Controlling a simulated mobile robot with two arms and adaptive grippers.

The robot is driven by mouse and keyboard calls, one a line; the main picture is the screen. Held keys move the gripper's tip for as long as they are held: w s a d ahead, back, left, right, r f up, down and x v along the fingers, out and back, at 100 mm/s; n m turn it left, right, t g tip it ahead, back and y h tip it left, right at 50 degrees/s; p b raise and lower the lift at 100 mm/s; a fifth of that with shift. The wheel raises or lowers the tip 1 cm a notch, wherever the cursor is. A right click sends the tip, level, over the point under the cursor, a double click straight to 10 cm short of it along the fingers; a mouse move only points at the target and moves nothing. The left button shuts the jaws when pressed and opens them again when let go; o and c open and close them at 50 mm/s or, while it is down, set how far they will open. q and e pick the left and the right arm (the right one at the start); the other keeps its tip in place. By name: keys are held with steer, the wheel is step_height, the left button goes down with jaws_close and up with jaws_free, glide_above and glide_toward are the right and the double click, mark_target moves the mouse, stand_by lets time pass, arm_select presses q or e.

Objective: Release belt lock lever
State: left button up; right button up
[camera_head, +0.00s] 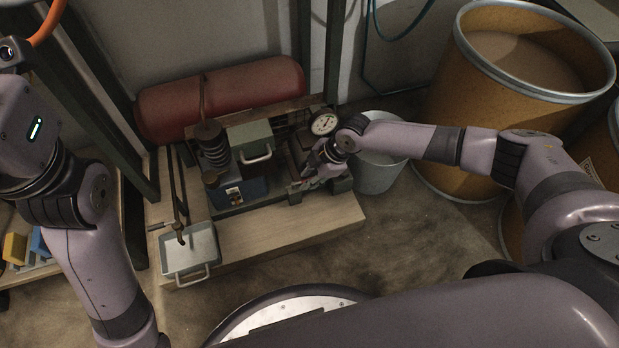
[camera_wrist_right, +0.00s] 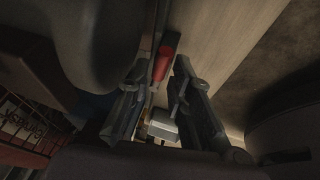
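A lever with a red grip (camera_wrist_right: 162,63) shows in the right wrist view, running lengthwise between the fingers of my right gripper (camera_wrist_right: 163,84). The two dark fingers stand apart on either side of it, with no clear contact. A light metal block (camera_wrist_right: 162,126) lies deeper between the fingers. In the head view my right gripper (camera_head: 318,163) is low at the right end of the machine, below a round white gauge (camera_head: 324,123). The lever is hard to make out there. My left arm is at the left, its gripper out of view.
The machine stands on a wooden base (camera_head: 295,228) with a red tank (camera_head: 225,95) behind it. A metal tray (camera_head: 190,252) is at its front left. A grey bucket (camera_head: 376,175) and a large drum (camera_head: 455,120) stand close on the right.

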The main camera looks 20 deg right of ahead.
jaws_close()
stand_by(0.4)
